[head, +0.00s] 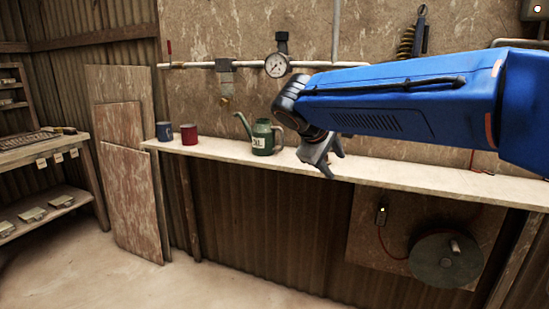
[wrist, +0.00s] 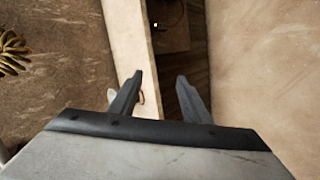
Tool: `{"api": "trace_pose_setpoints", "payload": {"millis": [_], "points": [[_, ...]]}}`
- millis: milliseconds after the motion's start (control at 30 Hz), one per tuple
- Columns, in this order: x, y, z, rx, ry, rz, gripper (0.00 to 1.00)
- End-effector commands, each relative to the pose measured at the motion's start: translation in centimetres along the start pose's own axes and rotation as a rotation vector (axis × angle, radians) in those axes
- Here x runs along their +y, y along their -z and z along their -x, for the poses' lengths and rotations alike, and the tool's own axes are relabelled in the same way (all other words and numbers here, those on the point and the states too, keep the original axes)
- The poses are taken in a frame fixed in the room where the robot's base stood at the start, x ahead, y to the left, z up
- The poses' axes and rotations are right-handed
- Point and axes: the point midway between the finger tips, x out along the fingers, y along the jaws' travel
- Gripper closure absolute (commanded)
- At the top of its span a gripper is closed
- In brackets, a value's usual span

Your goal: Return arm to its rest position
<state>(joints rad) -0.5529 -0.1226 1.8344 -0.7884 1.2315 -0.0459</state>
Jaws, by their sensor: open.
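My gripper (head: 333,168) is at the end of my blue arm, in front of the wall shelf in the head view. Its jaws are open and hold nothing. In the wrist view my gripper (wrist: 160,84) shows two grey fingers spread apart, with the pale shelf edge and the dark space under the shelf behind them. My arm reaches in from the right and hides part of the wall and shelf.
A pipe with a gauge (head: 276,65) runs above. A round grey disc (head: 445,260) hangs below right. A rack (head: 45,165) stands left.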

Motion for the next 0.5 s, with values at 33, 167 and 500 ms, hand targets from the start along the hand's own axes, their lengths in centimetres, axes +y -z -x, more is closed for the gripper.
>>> {"api": "trace_pose_setpoints", "payload": {"millis": [33, 167, 500], "points": [[-0.2, -2.5, -0.5, -0.007, 0.030, -0.036, 0.57], [-1.9, -8.1, -1.6, -0.020, 0.114, -0.125, 0.57], [-8.7, -20.6, -2.8, -0.034, 0.311, -0.393, 0.57]]}}
